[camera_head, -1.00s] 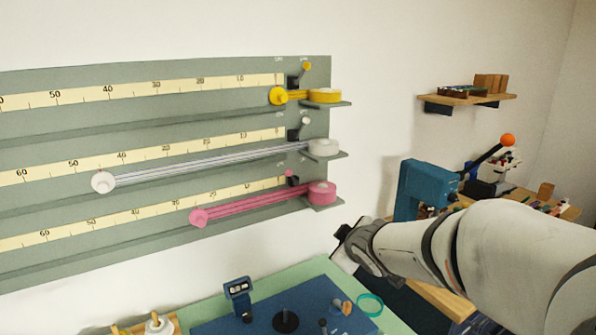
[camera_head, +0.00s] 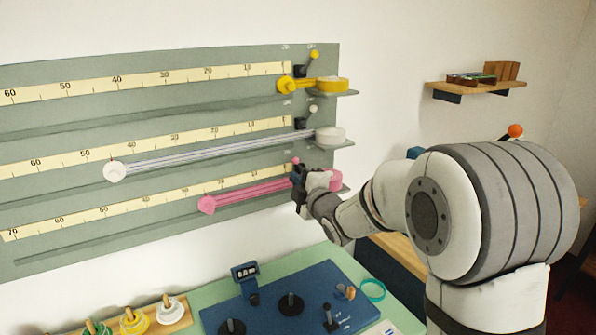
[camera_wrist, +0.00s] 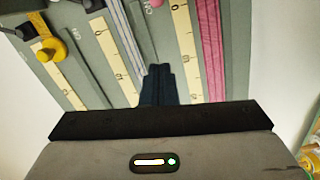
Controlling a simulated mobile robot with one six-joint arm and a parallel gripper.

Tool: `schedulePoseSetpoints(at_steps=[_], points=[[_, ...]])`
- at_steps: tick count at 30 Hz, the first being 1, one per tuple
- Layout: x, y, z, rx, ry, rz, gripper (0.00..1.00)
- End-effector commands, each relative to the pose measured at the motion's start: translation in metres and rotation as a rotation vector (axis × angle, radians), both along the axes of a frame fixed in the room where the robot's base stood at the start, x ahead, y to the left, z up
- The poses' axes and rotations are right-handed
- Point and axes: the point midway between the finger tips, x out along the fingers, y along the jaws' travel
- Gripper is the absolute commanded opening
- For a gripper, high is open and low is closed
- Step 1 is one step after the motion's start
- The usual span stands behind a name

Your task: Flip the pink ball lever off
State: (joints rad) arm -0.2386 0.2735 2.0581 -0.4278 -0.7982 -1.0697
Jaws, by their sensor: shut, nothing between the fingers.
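The pink ball lever (camera_head: 296,160) is on the lowest row of the grey-green wall panel (camera_head: 150,118). Its pink ball shows just above my gripper, while my gripper hides most of its dark base. Its ball also shows at the top edge of the wrist view (camera_wrist: 155,3). My gripper (camera_head: 298,184) is shut and empty, right at the lever, in front of the pink spool (camera_head: 335,180). In the wrist view the closed dark fingertips (camera_wrist: 158,72) point at the panel, below the pink ball in the picture. I cannot tell whether they touch anything.
A yellow ball lever (camera_head: 314,55) and a white ball lever (camera_head: 313,108) sit on the rows above, both leaning right. Pink tape (camera_head: 255,193) runs left from the spool. Below stands a green table with a blue board (camera_head: 275,305). A wooden shelf (camera_head: 475,91) hangs at right.

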Motion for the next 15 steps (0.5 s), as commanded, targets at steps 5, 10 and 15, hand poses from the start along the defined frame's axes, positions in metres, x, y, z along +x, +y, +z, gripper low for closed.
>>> schedulePoseSetpoints(at_steps=[5, 10, 15], points=[[0.021, 0.013, 0.002, -0.001, 0.002, 0.001, 0.00], [0.049, 0.030, 0.002, -0.001, 0.003, 0.002, 0.00], [0.075, 0.046, 0.002, -0.001, 0.002, 0.001, 0.00]])
